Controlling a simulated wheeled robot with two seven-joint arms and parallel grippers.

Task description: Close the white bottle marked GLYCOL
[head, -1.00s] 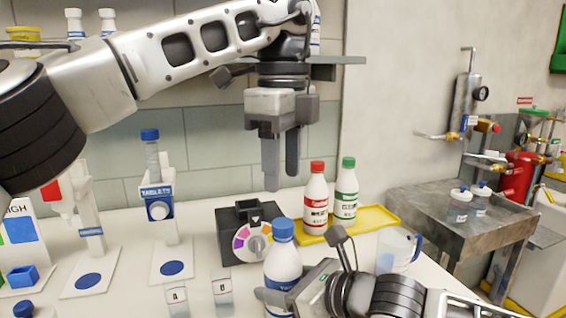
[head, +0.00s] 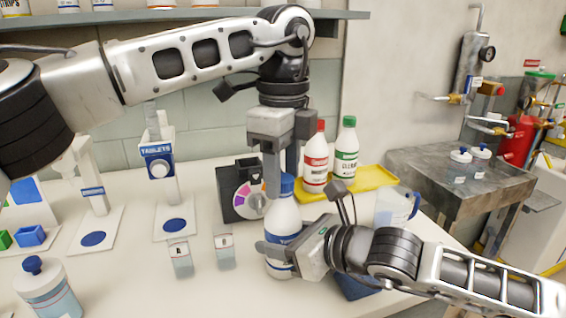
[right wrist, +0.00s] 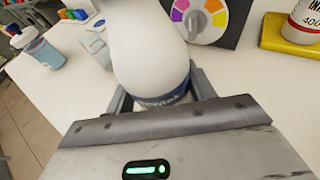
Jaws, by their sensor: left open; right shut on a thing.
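A white bottle with a blue cap (head: 283,222) stands upright at the front of the bench; its label is too small to read. The blue cap (head: 287,187) sits on its neck; how tightly cannot be told. My right gripper (head: 279,252) is shut around the bottle's lower body. In the right wrist view the white bottle (right wrist: 150,50) rises between the fingers, its cap out of frame. My left gripper (head: 281,182) points down from above, open, with its fingertips at the cap's height, one overlapping the cap's left edge. Contact with the cap cannot be told.
A dial box (head: 240,190) stands just behind the bottle. A yellow tray (head: 372,178) with red-capped and green-capped bottles is behind right, a clear jug (head: 393,208) at right. Two small containers (head: 181,258) and a blue-capped jar (head: 45,288) stand to the left.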

